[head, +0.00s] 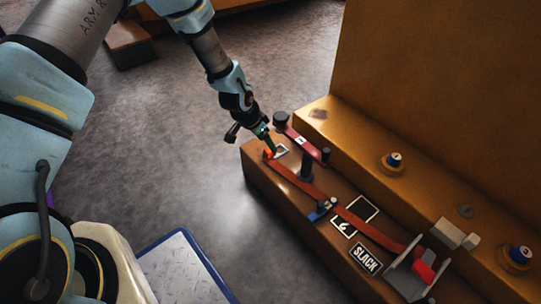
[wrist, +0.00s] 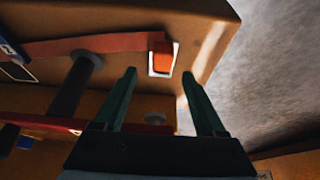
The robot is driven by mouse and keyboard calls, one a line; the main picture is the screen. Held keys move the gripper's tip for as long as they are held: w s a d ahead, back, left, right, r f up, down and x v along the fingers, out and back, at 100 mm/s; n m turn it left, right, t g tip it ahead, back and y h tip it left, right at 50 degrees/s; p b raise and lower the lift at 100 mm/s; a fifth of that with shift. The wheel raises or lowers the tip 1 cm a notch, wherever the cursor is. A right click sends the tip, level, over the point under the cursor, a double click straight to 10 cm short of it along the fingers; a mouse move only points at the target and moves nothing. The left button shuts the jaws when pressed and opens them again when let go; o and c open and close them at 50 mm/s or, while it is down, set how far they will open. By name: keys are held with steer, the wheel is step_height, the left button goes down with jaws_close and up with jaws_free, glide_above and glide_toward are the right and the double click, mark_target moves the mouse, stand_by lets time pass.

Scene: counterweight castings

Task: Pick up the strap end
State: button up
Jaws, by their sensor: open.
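The strap end is an orange-red tab (wrist: 161,58) on a white-framed mark at the beam's edge in the wrist view. In the head view the strap end (head: 267,155) is small and partly covered by my fingers.
A red bar (head: 301,139) with dark knobs lies just right of my gripper, beside the dark post (head: 305,164). A SLACK label (head: 366,259) and white frames mark the brown beam (head: 266,180). Numbered knobs (head: 392,162) stand on the yellow ledge.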

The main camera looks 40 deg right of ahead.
mark_target(267, 153)
steer(key=b+x, duration=0.2)
steer(key=x, duration=0.4)
steer(key=shift+w+b, duration=0.15)
steer(key=shift+b, duration=0.25)
jaws_close()
stand_by(0.4)
